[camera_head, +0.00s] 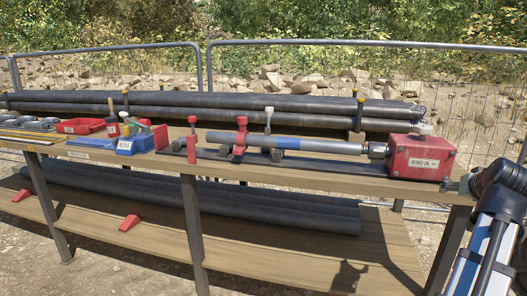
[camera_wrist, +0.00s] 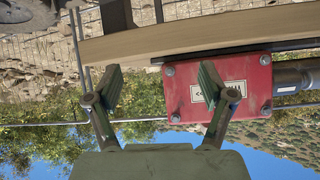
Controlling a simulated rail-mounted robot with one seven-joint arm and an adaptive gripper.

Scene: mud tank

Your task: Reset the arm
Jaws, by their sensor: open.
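My gripper (camera_wrist: 159,82) is open, its two dark green fingers spread apart with nothing between them. In the wrist view, the picture is upside down and a red box with a white label (camera_wrist: 190,105) lies just behind the right finger, partly hidden by it. In the head view, my arm is at the lower right, and the gripper end (camera_head: 463,186) is small and partly hidden beside the bench's right end. The red box (camera_head: 420,157) stands on that end of the bench, close to the gripper; I cannot tell the exact gap.
The wooden bench (camera_head: 330,178) carries a grey pipe with a blue band (camera_head: 285,144), red clamps (camera_head: 240,138), a blue box (camera_head: 127,147) and a red tray (camera_head: 80,126). Dark pipes (camera_head: 230,104) lie behind; more rest on the lower shelf (camera_head: 270,246). A mesh fence (camera_head: 350,43) stands behind.

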